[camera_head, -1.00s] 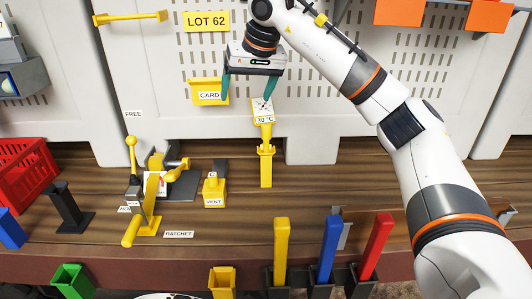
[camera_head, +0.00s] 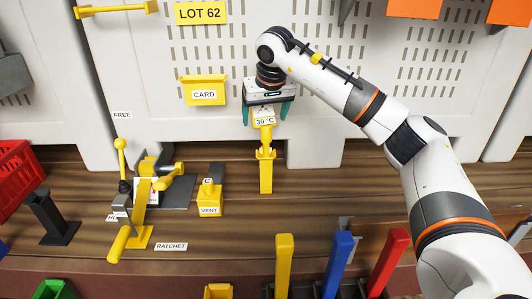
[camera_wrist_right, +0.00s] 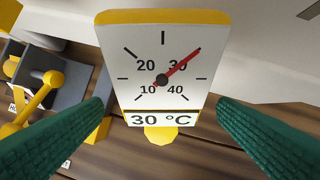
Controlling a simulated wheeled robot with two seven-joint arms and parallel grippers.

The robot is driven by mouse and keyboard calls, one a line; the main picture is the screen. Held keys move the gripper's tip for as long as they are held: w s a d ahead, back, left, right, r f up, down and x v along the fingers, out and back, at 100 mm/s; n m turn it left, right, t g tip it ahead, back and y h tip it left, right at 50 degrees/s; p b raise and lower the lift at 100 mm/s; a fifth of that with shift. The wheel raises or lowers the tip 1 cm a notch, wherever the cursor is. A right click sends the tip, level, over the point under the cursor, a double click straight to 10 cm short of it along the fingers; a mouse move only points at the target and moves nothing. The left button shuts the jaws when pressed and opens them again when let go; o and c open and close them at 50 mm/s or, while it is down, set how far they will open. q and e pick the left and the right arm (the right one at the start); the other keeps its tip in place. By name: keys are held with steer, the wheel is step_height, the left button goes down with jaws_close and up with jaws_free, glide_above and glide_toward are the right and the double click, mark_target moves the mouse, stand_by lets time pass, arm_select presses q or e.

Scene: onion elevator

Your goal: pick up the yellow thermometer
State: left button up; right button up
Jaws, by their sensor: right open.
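The yellow thermometer (camera_head: 264,128) stands upright on the wooden bench, its lower part in a yellow holder (camera_head: 266,172). Its white dial (camera_wrist_right: 161,75) faces the right wrist camera, with a red needle and a "30 °C" label. My right gripper (camera_head: 265,117) is open, its green fingers on either side of the dial head. In the right wrist view the left finger (camera_wrist_right: 62,137) and right finger (camera_wrist_right: 262,135) flank the dial, with no clear contact. My left gripper is not in view.
A toggle clamp with yellow handles (camera_head: 143,195) and a yellow VENT block (camera_head: 209,197) stand to the left on the bench. A yellow CARD holder (camera_head: 204,90) is on the panel behind. Yellow, blue and red upright handles (camera_head: 284,262) stand at the front edge.

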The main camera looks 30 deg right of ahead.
mark_target(265, 119)
steer(key=shift+x, duration=1.1)
steer(key=shift+w+d+f, duration=0.2)
steer(key=shift+f, duration=0.25)
steer(key=shift+c, duration=0.8)
steer(key=shift+s+a+r, duration=0.1)
steer(key=shift+c, duration=1.4)
steer(key=c, duration=1.1)
arm_select(q)
steer(key=shift+s+r, duration=0.2)
steer(key=shift+r, duration=0.35)
arm_select(e)
steer(key=shift+o, duration=0.2)
steer(key=shift+r, duration=0.1)
